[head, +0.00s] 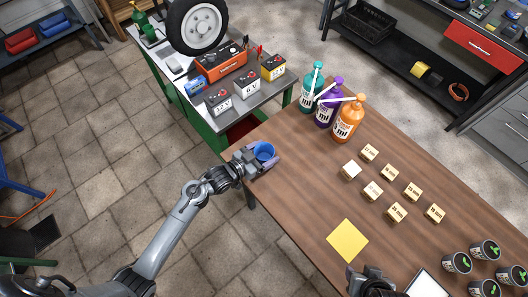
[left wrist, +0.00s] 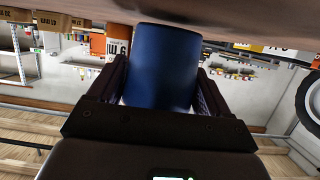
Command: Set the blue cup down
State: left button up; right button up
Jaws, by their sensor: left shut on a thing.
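The blue cup (head: 264,151) is at the left edge of the wooden table (head: 300,190). My left gripper (head: 261,160) is shut on it, with one finger on each side. In the left wrist view the blue cup (left wrist: 165,66) fills the space between the two fingers (left wrist: 160,95), and its end is close to the brown table surface (left wrist: 110,10). I cannot tell whether the cup touches the table. My right gripper (head: 370,283) is at the bottom of the head view, over the table; its fingertips are not clear.
Teal (head: 312,88), purple (head: 327,103) and orange (head: 348,120) pump bottles stand behind the cup. Several small labelled blocks (head: 372,190), a yellow square (head: 347,240) and several dark cups with green contents (head: 485,250) are to the right. The table between the cup and the blocks is clear.

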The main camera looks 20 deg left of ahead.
pick_arm(q)
jog(key=shift+f, duration=0.2)
jog(key=shift+f, duration=0.2)
jog(key=o, duration=1)
jog(key=shift+c, duration=0.2)
